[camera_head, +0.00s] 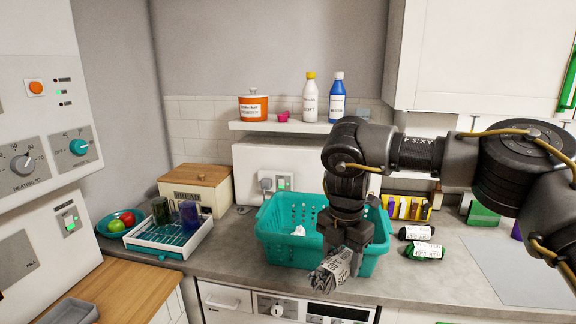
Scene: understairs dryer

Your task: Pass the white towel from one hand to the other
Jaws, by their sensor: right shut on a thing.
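My right gripper (340,242) comes down from the right over the front of the teal basket (275,250). It is shut on a grey-white roll (333,270) with dark print, held tilted at the basket's front side, above the counter's front edge. I cannot tell for sure whether this roll is the white towel. A small white piece (298,231) shows inside the basket, mostly hidden by its wall. My left gripper is out of view.
Two rolls, one black (416,232) and one green (424,250), lie right of the basket. A dish rack (170,235) with cups stands left, before a bread box (195,188). A shelf (280,126) with bottles is behind. Bare counter (235,255) lies between rack and basket.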

